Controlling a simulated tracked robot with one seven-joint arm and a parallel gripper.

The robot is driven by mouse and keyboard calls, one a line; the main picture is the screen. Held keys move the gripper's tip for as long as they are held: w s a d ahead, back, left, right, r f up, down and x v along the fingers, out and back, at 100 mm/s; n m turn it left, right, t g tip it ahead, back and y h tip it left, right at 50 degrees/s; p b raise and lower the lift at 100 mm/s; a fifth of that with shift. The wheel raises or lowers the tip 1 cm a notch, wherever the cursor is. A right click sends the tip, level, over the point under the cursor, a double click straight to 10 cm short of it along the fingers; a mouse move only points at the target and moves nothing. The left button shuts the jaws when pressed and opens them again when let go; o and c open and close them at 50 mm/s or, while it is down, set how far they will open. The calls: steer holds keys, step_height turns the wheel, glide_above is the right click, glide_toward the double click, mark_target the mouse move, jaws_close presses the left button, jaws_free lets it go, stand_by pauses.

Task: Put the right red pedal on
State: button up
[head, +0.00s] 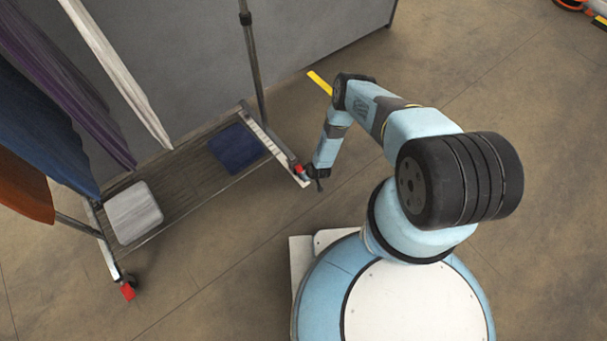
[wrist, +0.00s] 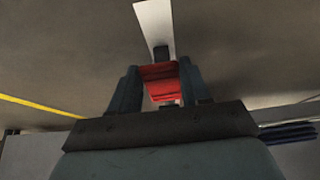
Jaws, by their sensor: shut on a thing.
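The right red pedal (head: 299,169) is at the right front corner of the rolling clothes rack (head: 279,150), low by the floor. My gripper (head: 316,175) is at that corner, reaching down from above. In the wrist view, the red pedal (wrist: 160,88) lies between the two dark fingers of my gripper (wrist: 160,73), which is shut on it. Whether the pedal is pressed down or raised cannot be told. The left red pedal (head: 128,291) is on the caster at the rack's other front corner, far from my gripper.
A folded blue cloth (head: 236,148) and a pale grey cushion-like item (head: 133,212) lie on the rack's shelf. Garments (head: 40,110) hang on the left. A grey wall panel (head: 240,50) stands behind. A yellow floor strip (head: 319,82) lies beyond my arm. The floor in front is clear.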

steer(key=shift+s+f, duration=0.25)
steer(key=shift+s, duration=0.2)
steer(key=o, duration=1.1)
steer(key=shift+w+t, duration=0.2)
steer(key=shift+t, duration=0.1)
steer(key=shift+c, duration=0.2)
steer(key=shift+r, duration=0.1)
steer(key=shift+r, duration=0.1)
steer(key=v, duration=1.3)
steer(key=shift+d+r, duration=0.15)
steer(key=shift+d, duration=0.1)
steer(key=shift+s, duration=0.1)
